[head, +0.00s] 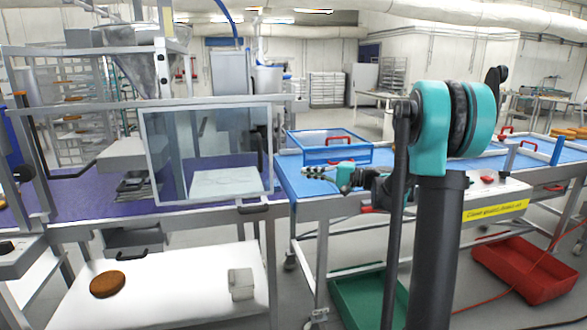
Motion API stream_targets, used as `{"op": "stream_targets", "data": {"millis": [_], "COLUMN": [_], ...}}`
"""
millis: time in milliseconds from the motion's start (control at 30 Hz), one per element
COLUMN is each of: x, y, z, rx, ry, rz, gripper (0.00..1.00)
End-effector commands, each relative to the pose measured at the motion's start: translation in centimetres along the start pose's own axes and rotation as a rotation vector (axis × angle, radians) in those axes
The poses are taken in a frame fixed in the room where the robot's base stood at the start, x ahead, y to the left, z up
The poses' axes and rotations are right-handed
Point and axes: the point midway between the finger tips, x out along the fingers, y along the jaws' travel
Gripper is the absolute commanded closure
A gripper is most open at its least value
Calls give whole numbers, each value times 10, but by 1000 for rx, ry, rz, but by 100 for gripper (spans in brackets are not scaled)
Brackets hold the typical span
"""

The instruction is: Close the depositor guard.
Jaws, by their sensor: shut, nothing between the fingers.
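The depositor guard, a clear panel in a pale metal frame (143,150), hangs below a horizontal rail (215,102) over the purple belt. It covers the right part of the depositor's front; the part to its left is uncovered. A dark handle (253,208) shows at its lower right corner. The depositor's metal hopper (135,65) stands behind and to the left. My gripper (308,172) is shut and empty, pointing left, to the right of the guard and apart from it. My own arm hides part of the area at right.
A blue crate (328,150) with red handles stands on the blue-topped table behind my gripper. A white surface (185,295) in front holds a brown round (107,284) and a pale block (241,283). Green (365,298) and red (530,268) crates lie on the floor.

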Motion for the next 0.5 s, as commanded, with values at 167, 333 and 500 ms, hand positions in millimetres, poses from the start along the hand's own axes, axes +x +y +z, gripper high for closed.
{"op": "stream_targets", "data": {"millis": [167,333,500], "x": [8,33,67], "y": [-6,-6,-7], "z": [-5,-4,-4], "rx": [5,5,5], "ry": [-3,-5,-5], "rz": [-29,-28,-27], "gripper": [100,100,100]}}
